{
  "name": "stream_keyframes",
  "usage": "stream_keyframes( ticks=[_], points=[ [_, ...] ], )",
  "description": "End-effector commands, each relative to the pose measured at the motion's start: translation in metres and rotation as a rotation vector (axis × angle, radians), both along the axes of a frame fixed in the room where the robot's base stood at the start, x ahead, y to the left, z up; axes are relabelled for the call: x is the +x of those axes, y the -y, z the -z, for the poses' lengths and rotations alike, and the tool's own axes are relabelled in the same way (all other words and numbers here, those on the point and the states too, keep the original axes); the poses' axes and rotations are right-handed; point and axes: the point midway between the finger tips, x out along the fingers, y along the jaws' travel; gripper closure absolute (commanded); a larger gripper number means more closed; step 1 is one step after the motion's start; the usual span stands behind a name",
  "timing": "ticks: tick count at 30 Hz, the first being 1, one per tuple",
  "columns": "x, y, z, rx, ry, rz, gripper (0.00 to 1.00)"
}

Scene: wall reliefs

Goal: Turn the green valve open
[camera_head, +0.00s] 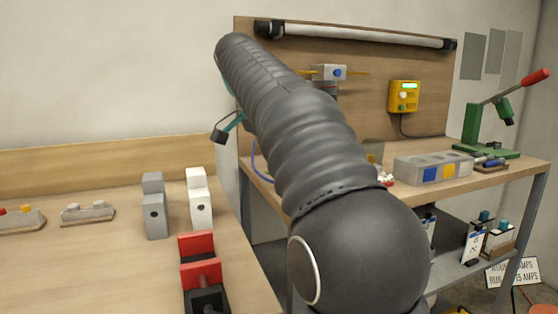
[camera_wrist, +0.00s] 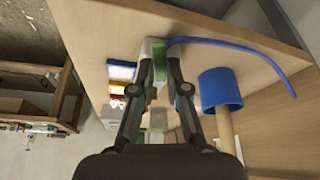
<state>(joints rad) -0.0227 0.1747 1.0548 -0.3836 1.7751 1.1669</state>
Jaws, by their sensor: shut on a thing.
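In the wrist view, my gripper (camera_wrist: 159,72) has its two dark fingers closed in on a small green and pale piece (camera_wrist: 154,48), which looks like part of the green valve. The fingertips cover some of it, so its shape and how far it is turned cannot be told. A blue hose (camera_wrist: 235,46) curves away to the right from beside it. In the head view, my own arm hides the valve and most of the gripper.
A blue cylinder (camera_wrist: 220,88) with a wooden shaft is close to the right finger in the wrist view. In the head view, a yellow box (camera_head: 404,96) is on the board, and a grey block (camera_head: 433,168) and green lever press (camera_head: 486,140) stand on the right bench.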

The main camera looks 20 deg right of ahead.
Motion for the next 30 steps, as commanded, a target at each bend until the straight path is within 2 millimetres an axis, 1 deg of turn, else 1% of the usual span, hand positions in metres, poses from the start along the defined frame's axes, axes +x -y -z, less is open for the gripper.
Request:
stream_keyframes(
  ticks=[6,12,21,30],
  points=[
    [0.007,-0.0013,0.0,-0.001,0.001,0.162,1.0],
    [0.0102,-0.0017,-0.0001,0.001,0.002,0.266,1.0],
    [0.0121,-0.0017,-0.0005,0.001,0.003,0.336,1.0],
    [0.0122,-0.0016,-0.0005,0.001,0.002,0.341,1.0]
  ],
)
